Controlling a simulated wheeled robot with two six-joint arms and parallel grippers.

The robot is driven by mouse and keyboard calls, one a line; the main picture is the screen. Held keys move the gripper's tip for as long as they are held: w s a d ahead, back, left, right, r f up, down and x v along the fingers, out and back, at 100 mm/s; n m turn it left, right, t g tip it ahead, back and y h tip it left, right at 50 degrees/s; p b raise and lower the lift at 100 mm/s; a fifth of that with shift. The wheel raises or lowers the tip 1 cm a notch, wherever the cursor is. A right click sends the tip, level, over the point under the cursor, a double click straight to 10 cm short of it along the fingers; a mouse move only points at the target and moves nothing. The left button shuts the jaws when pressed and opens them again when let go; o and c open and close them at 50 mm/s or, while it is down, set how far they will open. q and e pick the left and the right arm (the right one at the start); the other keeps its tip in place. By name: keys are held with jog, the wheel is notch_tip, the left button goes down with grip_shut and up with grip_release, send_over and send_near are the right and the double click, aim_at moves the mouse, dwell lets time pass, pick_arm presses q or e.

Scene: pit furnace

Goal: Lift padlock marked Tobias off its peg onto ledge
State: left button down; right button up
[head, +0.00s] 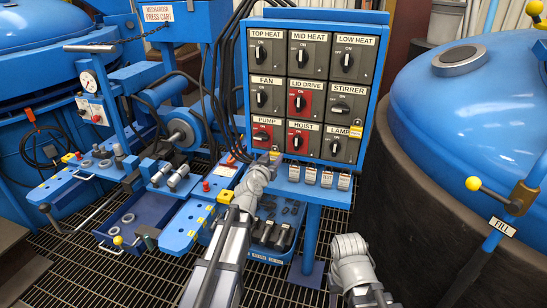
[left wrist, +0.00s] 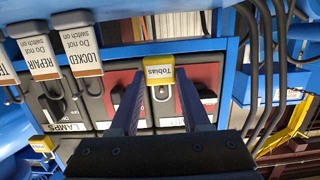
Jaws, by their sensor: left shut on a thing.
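The yellow padlock with a white label reading Tobias (left wrist: 160,72) is between the fingertips of my left gripper (left wrist: 160,80) in the left wrist view, which shows the panel upside down. The gripper is shut on it. In the head view my left gripper (head: 271,158) is at the panel's lower left edge, just below the PUMP switch. The blue ledge (head: 285,187) runs below the panel. My right gripper is not visible.
Another yellow padlock (head: 355,131) is at the LAMPS switch. Black cables (head: 213,95) hang left of the switch panel (head: 317,88). A large blue furnace lid (head: 470,110) stands at right.

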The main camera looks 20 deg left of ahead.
pick_arm(q)
jog(key=shift+s+a, duration=0.1)
jog(key=shift+s, duration=2.2)
jog(key=shift+r, duration=0.15)
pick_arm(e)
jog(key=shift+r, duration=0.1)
